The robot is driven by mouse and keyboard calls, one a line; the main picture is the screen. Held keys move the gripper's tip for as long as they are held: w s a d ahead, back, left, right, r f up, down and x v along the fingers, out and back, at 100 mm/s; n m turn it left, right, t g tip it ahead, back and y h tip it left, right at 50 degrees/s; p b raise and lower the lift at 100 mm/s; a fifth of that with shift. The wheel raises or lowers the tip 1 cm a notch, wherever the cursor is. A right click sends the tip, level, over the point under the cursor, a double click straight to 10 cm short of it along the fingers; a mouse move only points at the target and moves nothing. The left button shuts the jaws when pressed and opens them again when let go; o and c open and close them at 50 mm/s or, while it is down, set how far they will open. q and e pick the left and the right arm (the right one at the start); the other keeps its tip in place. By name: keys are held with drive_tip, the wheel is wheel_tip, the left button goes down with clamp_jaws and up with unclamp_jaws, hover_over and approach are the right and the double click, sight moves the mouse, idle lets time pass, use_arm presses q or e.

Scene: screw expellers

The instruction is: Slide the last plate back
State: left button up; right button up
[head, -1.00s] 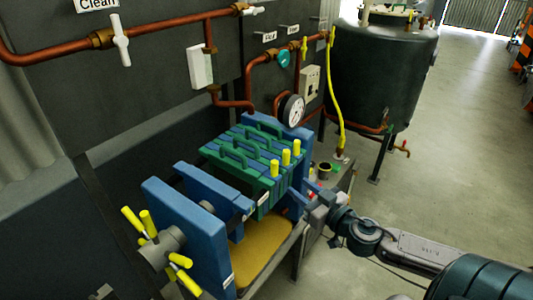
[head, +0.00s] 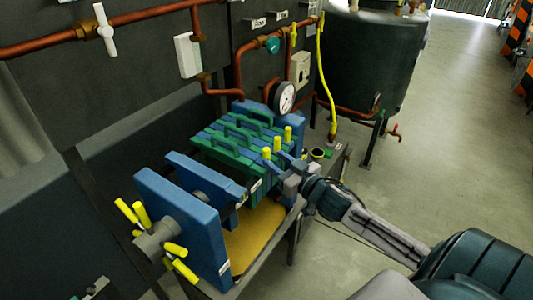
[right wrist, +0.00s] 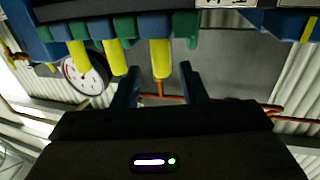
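A pack of green and blue plates (head: 232,150) with green handles stands in the blue press frame. Yellow pegs stick up along its right side; the nearest one (head: 267,153) is on the front plate (head: 252,190). My right gripper (head: 284,172) is at the pack's right side, close to that peg. In the right wrist view its two dark fingers (right wrist: 160,80) are apart, with a yellow peg (right wrist: 161,58) between or just in front of their tips; contact cannot be told. My left gripper is out of view.
A thick blue end plate (head: 180,235) with yellow spokes (head: 143,214) stands at the near end, a gap away from the pack. A tan tray (head: 255,238) lies below the gap. A gauge (head: 284,97), copper pipes and a dark tank (head: 368,65) are behind. The floor at right is clear.

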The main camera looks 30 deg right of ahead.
sight(269, 156)
drive_tip(key=shift+w+a, duration=0.2)
drive_tip(key=shift+w, duration=0.95)
drive_tip(key=shift+w+a, duration=0.15)
drive_tip(key=shift+w, duration=1)
drive_tip(key=shift+c, duration=0.4)
clamp_jaws()
